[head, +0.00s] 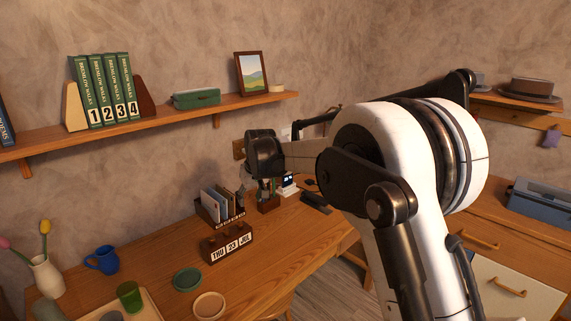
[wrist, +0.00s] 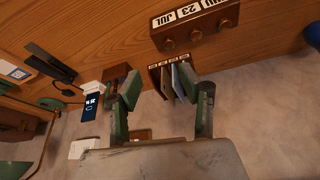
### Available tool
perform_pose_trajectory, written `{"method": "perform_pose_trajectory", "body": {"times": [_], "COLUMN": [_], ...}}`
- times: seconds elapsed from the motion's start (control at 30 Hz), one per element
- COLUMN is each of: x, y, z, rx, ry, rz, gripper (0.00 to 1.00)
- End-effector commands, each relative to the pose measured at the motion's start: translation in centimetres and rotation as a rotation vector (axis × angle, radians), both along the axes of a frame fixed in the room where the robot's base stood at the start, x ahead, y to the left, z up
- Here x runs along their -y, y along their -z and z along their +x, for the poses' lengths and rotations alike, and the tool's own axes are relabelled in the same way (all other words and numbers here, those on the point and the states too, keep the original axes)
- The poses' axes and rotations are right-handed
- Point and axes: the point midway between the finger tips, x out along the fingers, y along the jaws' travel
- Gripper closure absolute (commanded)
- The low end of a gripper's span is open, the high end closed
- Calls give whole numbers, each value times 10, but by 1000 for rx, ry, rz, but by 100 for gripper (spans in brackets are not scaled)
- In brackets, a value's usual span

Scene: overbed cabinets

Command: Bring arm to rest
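My arm reaches in from the right side of the head view, bent, and ends in my gripper (head: 268,186) above the back of the wooden desk (head: 260,255). In the wrist view the two green-padded fingers of my gripper (wrist: 168,90) stand wide apart. Nothing is held between them. Beyond the fingers shows the letter rack (wrist: 155,72) with envelopes or cards; in the head view the rack (head: 226,220) stands left of my gripper. The fingertips are small and partly dark in the head view.
A perpetual calendar (head: 228,246), a blue mug (head: 102,260), a vase (head: 47,276) and dishes (head: 188,278) stand on the desk. A wall shelf (head: 160,122) carries numbered books, a green case and a picture frame. A small pen box (head: 268,204) stands under my gripper.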

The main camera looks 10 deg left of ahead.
Motion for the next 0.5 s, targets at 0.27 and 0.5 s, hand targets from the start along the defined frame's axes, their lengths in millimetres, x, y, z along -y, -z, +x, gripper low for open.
{"method": "perform_pose_trajectory", "body": {"times": [0.27, 0.5], "x": [82, 149], "y": [-64, -105], "z": [-38, -83], "rx": [28, 53], "ry": [96, 179], "rz": [12, 23], "gripper": [61, 61]}}
